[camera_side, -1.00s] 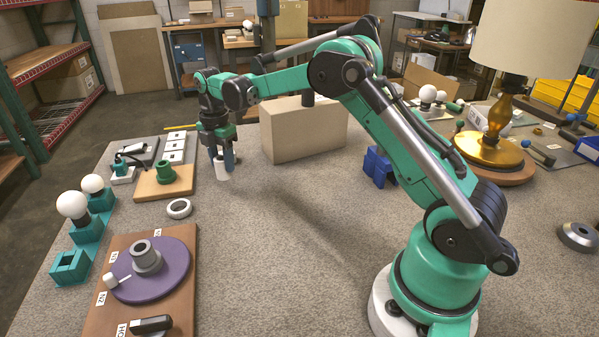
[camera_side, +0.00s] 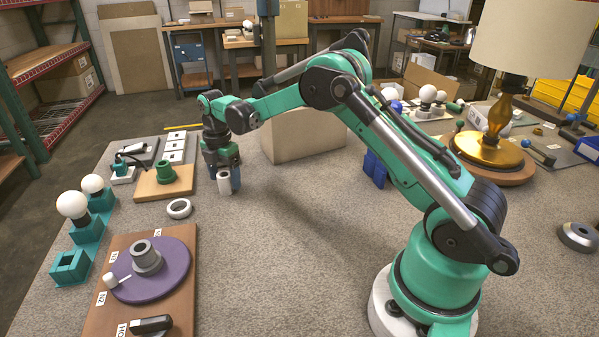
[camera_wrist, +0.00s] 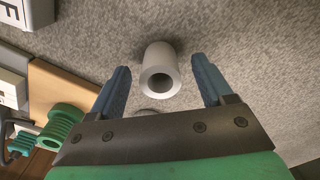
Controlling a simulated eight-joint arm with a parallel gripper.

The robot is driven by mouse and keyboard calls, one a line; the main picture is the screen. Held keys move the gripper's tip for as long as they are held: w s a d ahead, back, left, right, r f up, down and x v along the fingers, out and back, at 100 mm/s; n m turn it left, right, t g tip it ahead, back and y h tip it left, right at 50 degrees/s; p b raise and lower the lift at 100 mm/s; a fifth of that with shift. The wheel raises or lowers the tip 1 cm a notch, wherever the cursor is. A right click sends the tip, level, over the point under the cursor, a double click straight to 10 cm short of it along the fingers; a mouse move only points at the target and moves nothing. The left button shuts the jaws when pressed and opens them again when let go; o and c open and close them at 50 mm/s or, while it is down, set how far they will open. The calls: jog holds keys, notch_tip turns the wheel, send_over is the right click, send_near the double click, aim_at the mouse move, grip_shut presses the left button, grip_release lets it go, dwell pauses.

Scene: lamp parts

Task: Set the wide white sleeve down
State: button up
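The wide white sleeve (camera_side: 225,181) appears to stand upright on the grey tabletop between my gripper's fingers. The wrist view shows the sleeve (camera_wrist: 160,72) with its open end facing the camera and a soft shadow at its far end. My gripper (camera_side: 226,180) points down over it. In the wrist view the two blue fingers of my gripper (camera_wrist: 160,80) are spread, with a gap on each side of the sleeve.
A white ring (camera_side: 179,208) lies to the left. A wooden block with a green threaded part (camera_side: 166,172) stands beyond it. A purple disc (camera_side: 150,284) lies on a brown board at front left. A beige block (camera_side: 300,140) stands behind. The middle tabletop is clear.

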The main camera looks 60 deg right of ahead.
aim_at(224, 174)
notch_tip(224, 174, up, 12)
jog(key=s+a+r+m+t, duration=0.3)
jog(key=s+a+r+m, duration=0.2)
jog(key=s+m, duration=0.25)
jog(key=s+a+f+m+t, duration=0.1)
jog(key=s+f+m+t, duration=0.1)
jog(key=s+m, duration=0.3)
jog(key=s+a+f+m+t, duration=0.2)
jog(key=s+f+m, duration=0.1)
jog(key=s+m, duration=0.2)
jog(key=shift+s+a, duration=0.25)
jog(key=shift+s, duration=0.05)
